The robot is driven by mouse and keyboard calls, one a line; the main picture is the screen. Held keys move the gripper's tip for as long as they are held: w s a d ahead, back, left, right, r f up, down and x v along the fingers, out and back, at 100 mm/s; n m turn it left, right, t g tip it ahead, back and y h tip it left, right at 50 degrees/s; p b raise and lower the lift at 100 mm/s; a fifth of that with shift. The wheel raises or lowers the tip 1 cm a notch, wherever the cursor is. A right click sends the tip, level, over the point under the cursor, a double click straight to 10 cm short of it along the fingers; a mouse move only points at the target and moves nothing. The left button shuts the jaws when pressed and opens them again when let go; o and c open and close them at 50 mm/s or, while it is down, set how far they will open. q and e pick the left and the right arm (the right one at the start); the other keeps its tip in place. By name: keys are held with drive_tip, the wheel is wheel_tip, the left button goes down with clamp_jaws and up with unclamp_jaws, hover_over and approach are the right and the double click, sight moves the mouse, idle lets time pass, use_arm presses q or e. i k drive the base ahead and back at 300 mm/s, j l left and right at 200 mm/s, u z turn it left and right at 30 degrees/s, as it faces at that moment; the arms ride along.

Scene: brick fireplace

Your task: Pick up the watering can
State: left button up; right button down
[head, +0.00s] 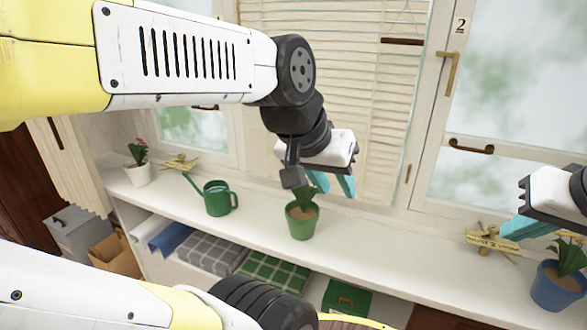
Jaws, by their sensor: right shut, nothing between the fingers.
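The green watering can (217,198) stands upright on the white shelf top, left of centre, its spout pointing up and left and its handle on the right. My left gripper (334,184) is well to the right of the can, above and beside a green potted plant. Its teal fingers are apart, with nothing seen held between them. My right gripper (508,230) is at the far right, shut and empty, far from the can.
The white shelf top (375,254) bears the green pot (301,222), a white potted plant (138,173), a blue pot (557,287) and small wooden signs (491,240). Folded cloths (272,272) lie on the shelf below. Windows and a shutter stand behind.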

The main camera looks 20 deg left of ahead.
sight(216, 194)
drive_tip(key=u, duration=0.4)
drive_tip(key=j+u, duration=0.1)
drive_tip(key=u, duration=0.65)
drive_tip(key=j+u, duration=0.1)
drive_tip(key=u, duration=0.3)
